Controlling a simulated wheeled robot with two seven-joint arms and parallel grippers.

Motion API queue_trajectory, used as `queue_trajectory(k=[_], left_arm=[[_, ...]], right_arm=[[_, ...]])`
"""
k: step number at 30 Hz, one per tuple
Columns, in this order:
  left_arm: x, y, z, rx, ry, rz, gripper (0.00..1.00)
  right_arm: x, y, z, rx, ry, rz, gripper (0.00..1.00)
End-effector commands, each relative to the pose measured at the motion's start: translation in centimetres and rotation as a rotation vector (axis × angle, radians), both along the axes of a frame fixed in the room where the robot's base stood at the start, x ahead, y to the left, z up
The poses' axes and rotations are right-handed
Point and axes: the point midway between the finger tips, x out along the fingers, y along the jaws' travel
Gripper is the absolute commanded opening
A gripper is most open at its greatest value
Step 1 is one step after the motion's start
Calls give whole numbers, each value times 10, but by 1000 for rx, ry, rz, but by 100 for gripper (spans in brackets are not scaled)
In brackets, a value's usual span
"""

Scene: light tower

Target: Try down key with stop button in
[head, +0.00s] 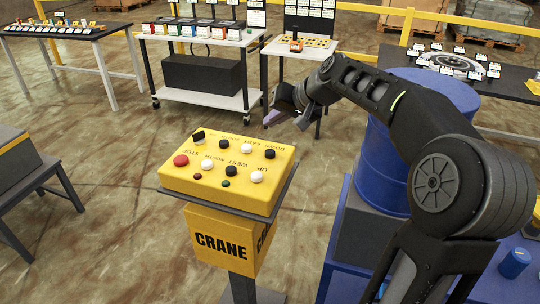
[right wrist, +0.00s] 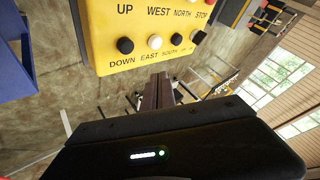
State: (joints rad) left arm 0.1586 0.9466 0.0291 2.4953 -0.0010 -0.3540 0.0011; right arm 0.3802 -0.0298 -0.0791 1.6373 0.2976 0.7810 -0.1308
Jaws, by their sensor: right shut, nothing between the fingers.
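The yellow crane control box (head: 222,200) stands on a post, its sloped top covered in buttons with labels upside down in the head view. The black down button (head: 269,153) is at the right of the far row; it also shows in the right wrist view (right wrist: 125,45) above the word DOWN. The red stop button (head: 181,160) is at the left; I cannot tell whether it is pressed in. My right gripper (head: 287,118) is shut and empty, beyond the box's far right corner and apart from the buttons; its closed fingers show in the right wrist view (right wrist: 160,78). My left gripper is out of view.
A blue barrel (head: 378,165) stands right of the box, behind my right arm. A white cart (head: 205,98) and tables with other panels stand at the back. A grey table (head: 30,190) is at the left. Open floor lies between.

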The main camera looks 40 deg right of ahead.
Motion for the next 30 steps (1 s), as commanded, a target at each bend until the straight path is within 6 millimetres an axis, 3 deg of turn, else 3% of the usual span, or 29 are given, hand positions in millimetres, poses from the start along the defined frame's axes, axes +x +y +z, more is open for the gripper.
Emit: queue_trajectory(k=[3, 12, 30], left_arm=[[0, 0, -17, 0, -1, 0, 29], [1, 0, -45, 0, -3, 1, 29], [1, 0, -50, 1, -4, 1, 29]], right_arm=[[0, 0, -23, 1, 2, 1, 0], [0, 0, -56, 0, 1, 1, 0], [0, 0, -61, 0, 1, 1, 0]])
